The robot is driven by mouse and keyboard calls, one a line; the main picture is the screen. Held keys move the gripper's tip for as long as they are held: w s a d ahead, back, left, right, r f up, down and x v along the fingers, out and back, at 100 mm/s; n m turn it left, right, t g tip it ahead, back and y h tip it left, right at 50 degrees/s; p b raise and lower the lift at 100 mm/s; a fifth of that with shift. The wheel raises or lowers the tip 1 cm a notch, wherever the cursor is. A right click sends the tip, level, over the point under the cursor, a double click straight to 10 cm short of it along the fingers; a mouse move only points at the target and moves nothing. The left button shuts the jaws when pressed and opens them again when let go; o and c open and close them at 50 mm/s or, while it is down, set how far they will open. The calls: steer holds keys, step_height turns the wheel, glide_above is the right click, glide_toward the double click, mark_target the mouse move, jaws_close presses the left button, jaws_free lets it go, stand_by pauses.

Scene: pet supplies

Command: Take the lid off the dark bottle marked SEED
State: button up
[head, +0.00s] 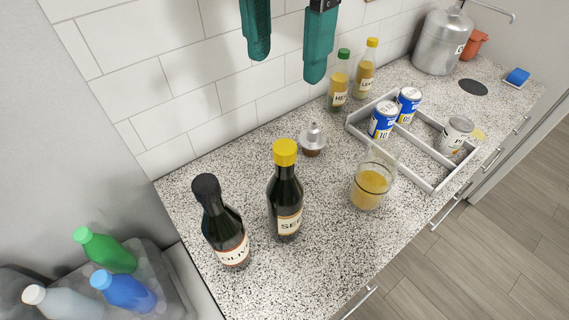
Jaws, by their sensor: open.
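The dark bottle marked SEED (286,205) stands upright on the speckled counter, its label partly readable as "SEE". Its yellow lid (285,152) is on its neck. My gripper (286,65) shows at the top of the head view as two teal fingers, set wide apart with nothing between them. In the picture it is above the bottle, apart from the lid. The rest of my gripper is cut off by the top edge.
A dark bottle marked OLIV (226,235) stands close left of the SEED bottle. A glass (369,187) of yellow liquid is right. Behind are a small silver-topped item (313,140) and two yellow bottles (340,80). A divided tray (424,146) holds cans. Front counter is clear.

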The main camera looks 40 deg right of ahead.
step_height(320, 180, down, 3)
steer(key=b, duration=0.1)
glide_above(286, 145)
step_height(286, 145, down, 5)
steer(key=shift+w+r+p, duration=0.1)
steer(key=shift+w+p, duration=0.05)
steer(key=shift+p, duration=0.15)
steer(key=shift+f+p, duration=0.75)
steer(key=shift+f, duration=1.9)
steer(key=shift+c, duration=0.3)
steer(key=c, duration=1.1)
